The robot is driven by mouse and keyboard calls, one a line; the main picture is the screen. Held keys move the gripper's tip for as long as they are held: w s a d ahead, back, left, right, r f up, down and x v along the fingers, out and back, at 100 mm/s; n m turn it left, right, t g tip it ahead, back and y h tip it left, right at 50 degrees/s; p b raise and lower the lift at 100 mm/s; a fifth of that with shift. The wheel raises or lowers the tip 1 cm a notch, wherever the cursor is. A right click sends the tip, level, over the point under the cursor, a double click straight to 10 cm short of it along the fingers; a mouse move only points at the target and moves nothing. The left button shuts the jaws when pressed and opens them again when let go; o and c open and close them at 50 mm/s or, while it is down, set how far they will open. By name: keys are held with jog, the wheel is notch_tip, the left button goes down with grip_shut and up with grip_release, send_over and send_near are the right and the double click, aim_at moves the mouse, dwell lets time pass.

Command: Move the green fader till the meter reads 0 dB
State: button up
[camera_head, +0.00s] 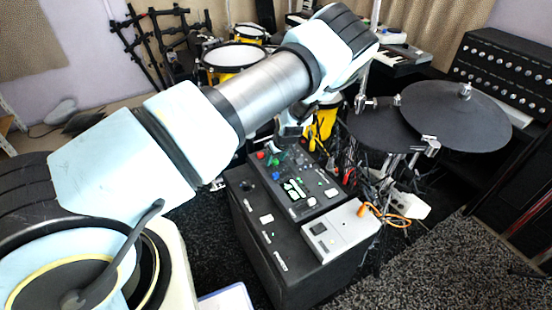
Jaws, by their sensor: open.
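A black control panel (325,197) lies on top of a black box, with small colored controls on it. My gripper (293,137) hangs open above the panel's far edge, partly hidden by my arm. It appears apart from the controls.
A grey box (340,231) with a dark screen lies at the panel's near right, with orange cables (392,216) beside it. Black drum pads (456,118) stand at right. Loose cables crowd behind the panel. The black box top (257,205) has free room at left.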

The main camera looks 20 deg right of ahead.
grip_shut()
dwell(0.5)
dwell(1.0)
